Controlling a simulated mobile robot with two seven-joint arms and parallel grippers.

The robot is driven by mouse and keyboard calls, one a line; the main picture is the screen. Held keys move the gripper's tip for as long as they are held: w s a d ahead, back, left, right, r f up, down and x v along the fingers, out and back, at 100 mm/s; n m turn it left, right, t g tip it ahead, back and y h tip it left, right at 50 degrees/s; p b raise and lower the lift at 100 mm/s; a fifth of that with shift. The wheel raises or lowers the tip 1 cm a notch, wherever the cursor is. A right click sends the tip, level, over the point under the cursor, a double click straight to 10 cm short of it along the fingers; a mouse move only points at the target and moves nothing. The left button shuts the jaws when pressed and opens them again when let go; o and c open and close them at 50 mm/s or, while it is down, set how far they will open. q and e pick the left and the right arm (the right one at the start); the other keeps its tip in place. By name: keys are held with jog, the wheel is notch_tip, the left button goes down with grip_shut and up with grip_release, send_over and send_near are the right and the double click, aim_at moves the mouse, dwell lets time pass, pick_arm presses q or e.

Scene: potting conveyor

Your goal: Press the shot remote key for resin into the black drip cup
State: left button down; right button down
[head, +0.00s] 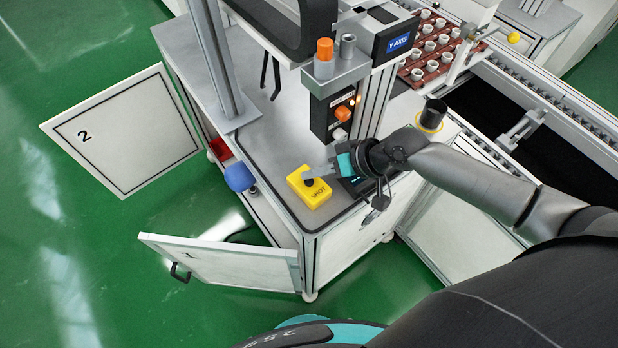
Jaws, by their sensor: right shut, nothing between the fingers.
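The yellow shot remote (314,197), lettered SHOT, lies on the bench top near its front corner. Its dark round key (308,182) shows partly on top. My right gripper (311,176) is shut and empty, with its fingertips at the key; I cannot tell whether they touch it or hover just above. The black drip cup (433,113) stands upright at the bench's right side, with a yellow ring around its base. Its inside is dark, and I cannot see resin in it. My left gripper is out of view.
A dispensing column with an orange knob (325,49) and lit buttons stands behind the remote. A dark flat device (355,186) lies beside my right gripper. Cabinet doors 1 (225,262) and 2 (115,130) hang open. A red tray (437,74) of white cups sits at the conveyor.

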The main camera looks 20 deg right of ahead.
jog(key=shift+f, duration=0.15)
jog(key=shift+f, duration=0.3)
jog(key=shift+f+b, duration=0.5)
jog(key=shift+b, duration=0.05)
dwell(0.6)
dwell(0.3)
jog(key=shift+r+p, duration=0.95)
jog(key=shift+p, duration=0.05)
notch_tip(320, 180, up, 5)
jog(key=p, duration=0.5)
